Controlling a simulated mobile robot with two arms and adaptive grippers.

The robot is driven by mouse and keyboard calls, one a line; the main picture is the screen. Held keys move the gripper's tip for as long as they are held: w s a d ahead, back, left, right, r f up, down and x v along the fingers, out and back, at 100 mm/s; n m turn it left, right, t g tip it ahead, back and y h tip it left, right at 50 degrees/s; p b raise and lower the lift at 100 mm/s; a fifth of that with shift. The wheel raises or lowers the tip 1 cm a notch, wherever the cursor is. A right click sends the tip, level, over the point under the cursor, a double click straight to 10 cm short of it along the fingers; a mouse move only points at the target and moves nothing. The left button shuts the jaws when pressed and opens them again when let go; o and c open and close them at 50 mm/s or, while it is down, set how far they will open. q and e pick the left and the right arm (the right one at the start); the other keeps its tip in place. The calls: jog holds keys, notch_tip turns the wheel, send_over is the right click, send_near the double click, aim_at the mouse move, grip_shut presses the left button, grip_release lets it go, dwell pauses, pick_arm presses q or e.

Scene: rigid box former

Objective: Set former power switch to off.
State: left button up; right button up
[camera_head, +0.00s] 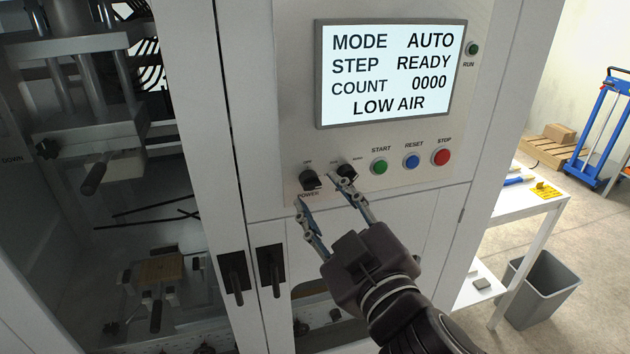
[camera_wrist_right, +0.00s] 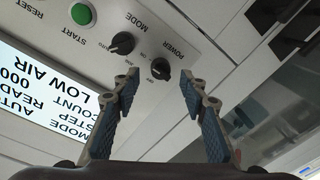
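My right gripper (camera_head: 318,192) is open and empty just in front of the panel. In the right wrist view its fingertips (camera_wrist_right: 160,74) lie either side of the power switch; I cannot tell whether they touch it. My left gripper is not in view.
The black mode knob (camera_head: 346,171) is close beside the power switch, near one fingertip. Green start (camera_head: 379,167), blue reset (camera_head: 412,161) and red stop (camera_head: 442,157) buttons are to the right. The screen (camera_head: 390,75) above reads AUTO, READY, LOW AIR. Black door handles (camera_head: 271,272) are below.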

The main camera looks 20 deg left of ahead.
aim_at(314, 187)
jog(key=shift+p+x, duration=0.3)
jog(key=shift+x, duration=0.95)
jog(key=shift+w+a, duration=0.3)
jog(key=shift+w, duration=0.05)
grip_shut()
